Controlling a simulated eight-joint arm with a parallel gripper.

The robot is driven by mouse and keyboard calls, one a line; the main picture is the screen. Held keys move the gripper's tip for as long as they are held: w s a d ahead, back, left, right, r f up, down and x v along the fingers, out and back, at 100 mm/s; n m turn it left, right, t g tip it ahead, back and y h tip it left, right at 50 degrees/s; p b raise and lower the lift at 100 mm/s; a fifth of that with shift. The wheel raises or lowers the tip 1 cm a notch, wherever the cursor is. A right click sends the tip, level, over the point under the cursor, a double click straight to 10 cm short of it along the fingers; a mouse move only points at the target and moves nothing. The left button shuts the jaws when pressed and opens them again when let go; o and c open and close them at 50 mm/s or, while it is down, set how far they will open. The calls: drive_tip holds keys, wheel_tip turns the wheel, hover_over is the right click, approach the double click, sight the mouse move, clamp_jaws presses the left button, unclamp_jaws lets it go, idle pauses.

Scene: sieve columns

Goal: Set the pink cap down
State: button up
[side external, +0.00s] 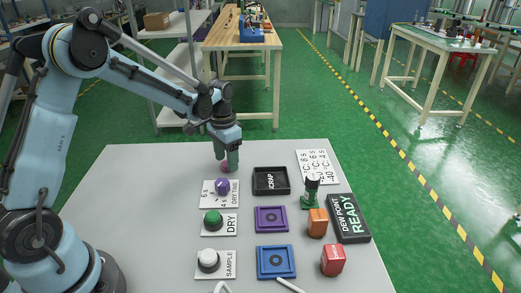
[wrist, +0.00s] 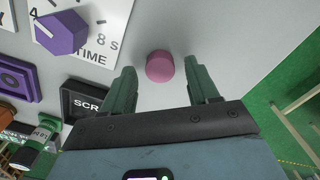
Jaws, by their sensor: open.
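The pink cap (wrist: 160,66) is a short round piece resting on the grey table top. In the wrist view it lies between and slightly beyond my fingertips, with a gap on each side. In the side view only a bit of the pink cap (side external: 225,169) shows at the foot of my fingers. My gripper (side external: 228,160) is open and pointed down over the cap near the far edge of the table; its two green fingers (wrist: 162,80) stand apart in the wrist view.
A purple dial (side external: 222,186) on a white time plate stands close in front of my gripper. A black SCRAP tray (side external: 271,181) is to its right. Green (side external: 213,220) and white (side external: 208,260) buttons, purple (side external: 271,220) and blue (side external: 276,262) trays lie nearer. The table's left part is clear.

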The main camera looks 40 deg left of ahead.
wheel_tip(320, 180, up, 11)
drive_tip(key=s+d+n+t, duration=0.1)
drive_tip(key=s+d+t, duration=0.2)
drive_tip(key=s, duration=0.4)
drive_tip(key=s+d+r+n+t, duration=0.1)
drive_tip(key=s+d+t, duration=0.3)
drive_tip(key=s, duration=0.4)
drive_tip(key=shift+d+r, duration=0.2)
drive_tip(key=shift+d, duration=0.55)
